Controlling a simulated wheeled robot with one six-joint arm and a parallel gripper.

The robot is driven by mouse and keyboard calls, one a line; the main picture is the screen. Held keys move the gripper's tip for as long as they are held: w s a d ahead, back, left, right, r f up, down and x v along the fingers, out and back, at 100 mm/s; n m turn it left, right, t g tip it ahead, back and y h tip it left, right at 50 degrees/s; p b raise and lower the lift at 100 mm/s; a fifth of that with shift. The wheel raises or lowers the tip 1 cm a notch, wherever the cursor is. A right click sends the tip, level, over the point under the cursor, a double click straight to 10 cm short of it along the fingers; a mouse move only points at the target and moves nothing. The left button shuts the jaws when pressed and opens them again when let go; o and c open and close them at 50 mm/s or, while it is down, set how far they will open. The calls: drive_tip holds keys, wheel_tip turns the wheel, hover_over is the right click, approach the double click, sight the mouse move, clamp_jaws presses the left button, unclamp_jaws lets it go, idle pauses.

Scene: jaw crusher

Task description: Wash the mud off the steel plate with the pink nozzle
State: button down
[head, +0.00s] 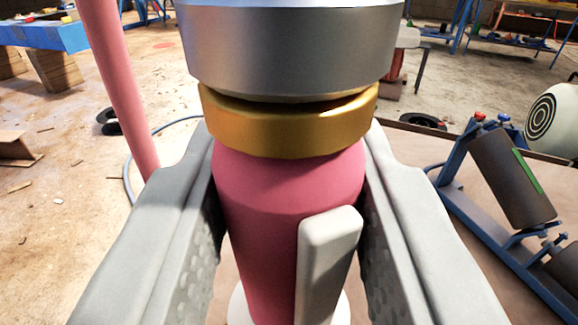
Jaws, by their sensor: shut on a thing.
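The pink nozzle (270,200) stands large in the middle of the head view. It has a gold ring (290,125) and a silver metal head (290,50) at its far end, and a pale grey lever (328,265) on its near side. My gripper (290,180) is shut on the pink body, with one grey finger on each side. The silver head is cut off by the top edge. I cannot make out a muddy steel plate or any water in this view.
A pink pole or hose (120,85) rises at the left. A blue frame with dark rollers (510,175) stands at the right, near a white drum with black rings (553,118). A blue-topped bench (45,35) is at the back left. Open, littered floor lies at the left.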

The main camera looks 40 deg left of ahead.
drive_tip(key=shift+s+a, duration=0.8)
drive_tip(key=shift+a, duration=2.45)
drive_tip(key=w+a, duration=0.2)
drive_tip(key=w, duration=0.7)
drive_tip(key=shift+w+a, duration=0.2)
drive_tip(key=shift+w, duration=0.15)
drive_tip(key=shift+d, duration=0.1)
idle(0.5)
